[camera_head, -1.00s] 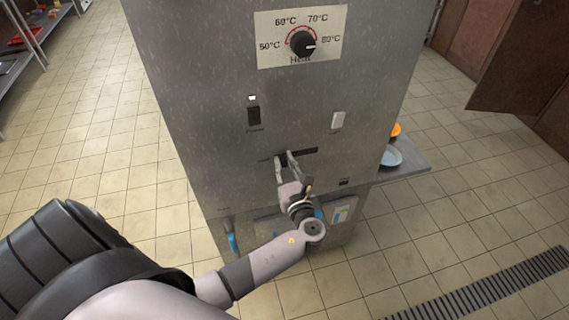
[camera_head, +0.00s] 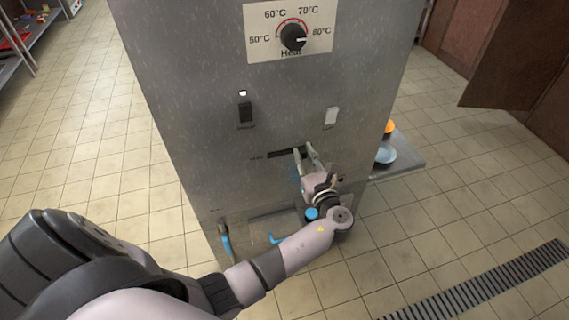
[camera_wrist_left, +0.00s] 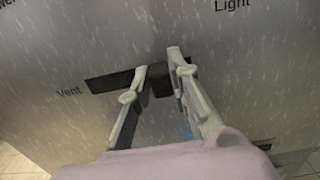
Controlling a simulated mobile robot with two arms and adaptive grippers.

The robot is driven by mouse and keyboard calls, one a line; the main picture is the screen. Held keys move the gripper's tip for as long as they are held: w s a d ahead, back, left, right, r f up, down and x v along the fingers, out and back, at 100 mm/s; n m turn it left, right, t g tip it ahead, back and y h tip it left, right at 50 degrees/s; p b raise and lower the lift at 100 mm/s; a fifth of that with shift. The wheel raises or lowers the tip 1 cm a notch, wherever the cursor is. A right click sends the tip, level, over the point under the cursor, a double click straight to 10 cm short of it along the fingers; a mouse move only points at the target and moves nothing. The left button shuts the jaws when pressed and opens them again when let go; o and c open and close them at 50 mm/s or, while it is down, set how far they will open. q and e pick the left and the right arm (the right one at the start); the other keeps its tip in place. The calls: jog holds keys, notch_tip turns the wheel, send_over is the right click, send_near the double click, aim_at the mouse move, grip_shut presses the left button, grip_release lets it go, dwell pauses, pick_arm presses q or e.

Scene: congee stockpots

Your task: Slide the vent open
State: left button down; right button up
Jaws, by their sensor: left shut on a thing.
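The vent is a dark horizontal slot (camera_head: 281,154) in the front of the grey steel cabinet (camera_head: 190,100). In the left wrist view the vent slot (camera_wrist_left: 108,83) has the label "Vent" at its left. A dark slider knob (camera_wrist_left: 160,82) sits near the right end of the slot. My left gripper (camera_head: 304,150) is at the right part of the slot. In the left wrist view my left gripper (camera_wrist_left: 159,72) has one finger on each side of the knob and is shut on it. In the head view the fingers hide the knob. My right gripper is not in view.
A heat dial (camera_head: 293,37) is above, with a dark switch (camera_head: 245,113) and a light switch (camera_head: 331,116) below it. A side shelf (camera_head: 408,158) holds a blue dish (camera_head: 385,153). Blue handles (camera_head: 226,239) are low on the cabinet.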

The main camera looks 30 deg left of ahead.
pick_arm(q)
jog(key=shift+w+d, duration=0.6)
jog(key=shift+w, duration=0.1)
jog(key=c, duration=1.9)
grip_release()
jog(key=shift+r, duration=0.1)
jog(key=o, duration=0.4)
jog(key=shift+w+d, duration=0.1)
jog(key=shift+w, duration=0.05)
jog(key=v, duration=1.2)
